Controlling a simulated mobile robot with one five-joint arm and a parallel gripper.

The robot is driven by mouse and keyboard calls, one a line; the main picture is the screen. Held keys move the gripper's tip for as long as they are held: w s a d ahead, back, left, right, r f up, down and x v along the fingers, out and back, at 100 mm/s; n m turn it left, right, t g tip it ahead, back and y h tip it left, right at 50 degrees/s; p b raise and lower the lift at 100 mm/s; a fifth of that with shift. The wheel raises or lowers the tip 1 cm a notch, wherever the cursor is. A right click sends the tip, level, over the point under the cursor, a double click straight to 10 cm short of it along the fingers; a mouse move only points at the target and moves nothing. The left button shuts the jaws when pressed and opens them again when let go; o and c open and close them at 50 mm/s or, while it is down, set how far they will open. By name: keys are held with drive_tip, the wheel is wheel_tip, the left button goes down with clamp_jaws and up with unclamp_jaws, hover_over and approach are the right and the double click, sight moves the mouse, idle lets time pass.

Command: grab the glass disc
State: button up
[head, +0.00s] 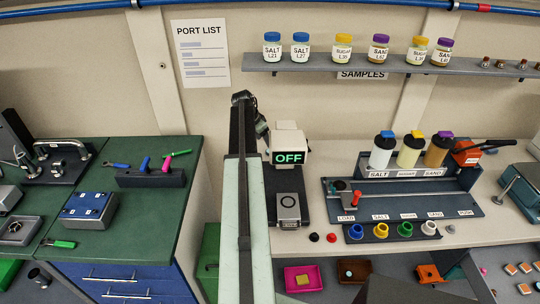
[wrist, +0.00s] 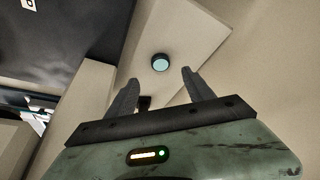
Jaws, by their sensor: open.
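In the wrist view, a small round disc (wrist: 160,62) with a dark rim and a pale blue, glassy face sits on a pale, flat-sided housing (wrist: 204,42). It appears between and just beyond the fingertips of my gripper (wrist: 160,77), with clear space around it. My gripper is open and nothing is between its fingers. In the head view, my arm reaches up and away, and its end is beside the white instrument (head: 291,140) with the OFF display. The disc cannot be made out there. I cannot tell for sure that this disc is the glass one.
A grey plate with a ring mark (head: 289,207) lies below the instrument. To the right are a rack with jars (head: 410,172) and several coloured cups (head: 390,232). A shelf of jars (head: 345,65) is above. A green bench (head: 130,210) stands left.

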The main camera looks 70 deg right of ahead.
sight(268, 151)
drive_tip(key=b+x, duration=0.3)
drive_tip(key=shift+w, duration=0.1)
drive_tip(key=b+x, duration=0.4)
drive_tip(key=x, duration=0.1)
drive_tip(key=shift+w+f+b, duration=0.1)
drive_tip(key=shift+w+b, duration=0.05)
drive_tip(key=shift+b, duration=0.15)
drive_tip(key=shift+r, duration=0.2)
clamp_jaws()
